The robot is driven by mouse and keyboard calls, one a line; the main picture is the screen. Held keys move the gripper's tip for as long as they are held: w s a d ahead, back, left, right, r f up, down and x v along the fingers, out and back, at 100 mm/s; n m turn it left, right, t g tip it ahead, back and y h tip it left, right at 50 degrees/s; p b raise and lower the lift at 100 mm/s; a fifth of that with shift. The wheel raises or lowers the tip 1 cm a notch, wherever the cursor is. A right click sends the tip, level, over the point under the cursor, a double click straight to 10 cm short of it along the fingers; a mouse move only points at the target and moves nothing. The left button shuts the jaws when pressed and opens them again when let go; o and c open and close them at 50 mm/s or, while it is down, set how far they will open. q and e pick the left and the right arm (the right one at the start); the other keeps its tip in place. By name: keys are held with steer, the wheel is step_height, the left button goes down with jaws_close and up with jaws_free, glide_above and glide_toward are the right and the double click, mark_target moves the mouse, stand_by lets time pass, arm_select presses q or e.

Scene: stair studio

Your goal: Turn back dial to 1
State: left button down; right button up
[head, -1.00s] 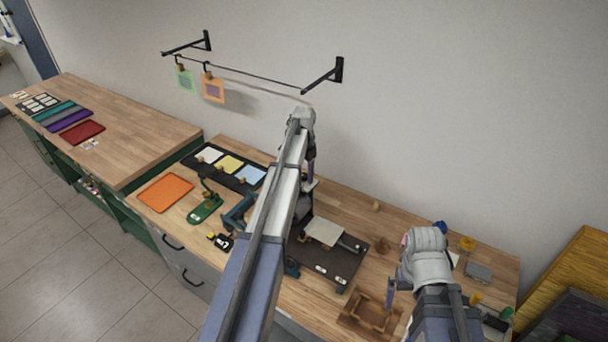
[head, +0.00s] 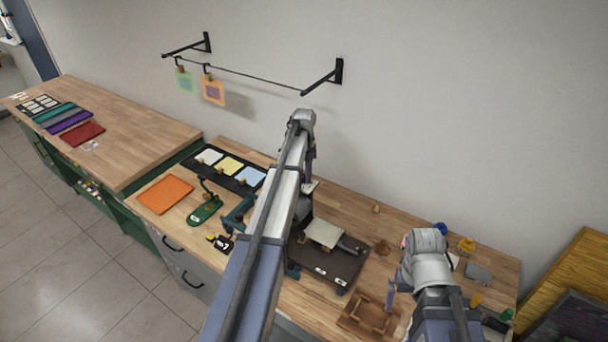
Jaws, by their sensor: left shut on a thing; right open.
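A dark device with a flat black base (head: 345,268) and a pale plate (head: 324,233) stands on the wooden bench. My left arm crosses in front of its rear left part. My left gripper (head: 311,182) points down behind the device, beside a small pale piece. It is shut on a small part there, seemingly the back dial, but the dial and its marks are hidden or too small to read. My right gripper (head: 390,300) is open and empty, pointing down beside the wooden tray (head: 352,325).
A green stand (head: 205,212), an orange mat (head: 165,194) and a black strip with coloured cards (head: 212,165) lie left of the device. A small black-and-yellow object (head: 222,243) is near the front edge. A wall rail (head: 255,78) hangs behind.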

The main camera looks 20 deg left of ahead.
arm_select(q)
steer(key=n, duration=0.9)
steer(key=shift+n, duration=0.4)
steer(key=n, duration=0.5)
steer(key=shift+n, duration=2.4)
steer(key=c, duration=0.5)
jaws_free()
